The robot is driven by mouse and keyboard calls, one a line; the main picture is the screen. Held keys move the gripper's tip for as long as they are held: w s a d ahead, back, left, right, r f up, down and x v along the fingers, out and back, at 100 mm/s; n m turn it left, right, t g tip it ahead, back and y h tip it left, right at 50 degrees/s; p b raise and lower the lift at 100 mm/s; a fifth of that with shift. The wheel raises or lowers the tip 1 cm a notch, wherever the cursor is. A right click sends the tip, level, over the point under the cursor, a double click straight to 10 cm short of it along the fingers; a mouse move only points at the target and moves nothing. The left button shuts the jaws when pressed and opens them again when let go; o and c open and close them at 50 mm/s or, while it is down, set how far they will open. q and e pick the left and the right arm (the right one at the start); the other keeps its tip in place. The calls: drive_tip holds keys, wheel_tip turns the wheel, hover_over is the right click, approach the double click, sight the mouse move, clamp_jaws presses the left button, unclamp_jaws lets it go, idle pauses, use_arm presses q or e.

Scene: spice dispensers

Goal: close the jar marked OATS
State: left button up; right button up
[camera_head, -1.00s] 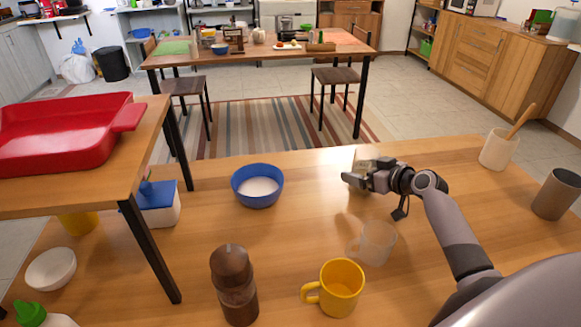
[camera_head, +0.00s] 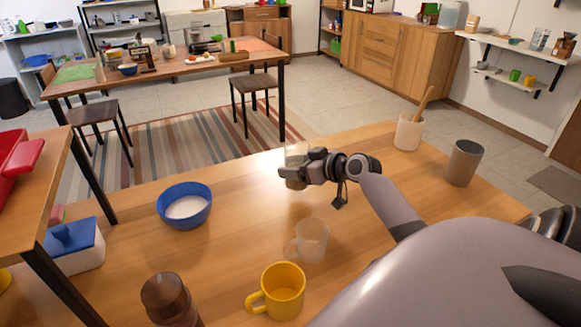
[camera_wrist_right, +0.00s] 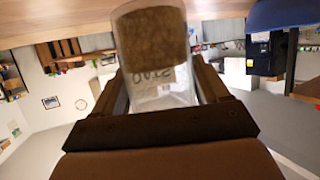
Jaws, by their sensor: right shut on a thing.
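A clear jar marked OATS (camera_wrist_right: 158,60), with brown oats inside, stands out in the right wrist view, where its label reads upside down. My right gripper (camera_head: 288,174) is shut on this jar, with one finger on each side of it. In the head view the jar is small and mostly hidden by the gripper, over the far part of the wooden table (camera_head: 240,235). I cannot make out a lid on the jar. My left gripper is not in view.
A clear mug (camera_head: 311,241), a yellow mug (camera_head: 283,292) and a dark brown grinder (camera_head: 168,300) stand nearer me. A blue bowl (camera_head: 184,204) is to the left. A utensil crock (camera_head: 408,132) and a grey cup (camera_head: 464,163) are to the right.

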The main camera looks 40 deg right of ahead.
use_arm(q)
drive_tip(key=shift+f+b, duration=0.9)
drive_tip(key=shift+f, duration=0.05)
use_arm(e)
drive_tip(key=s+d, duration=0.1)
drive_tip(key=s, duration=1.4)
drive_tip(key=shift+s+d+r, duration=0.15)
drive_tip(key=shift+s+d, duration=0.05)
drive_tip(key=shift+d, duration=0.15)
drive_tip(key=o, duration=0.5)
drive_tip(key=shift+c, duration=0.2)
drive_tip(key=c, duration=0.8)
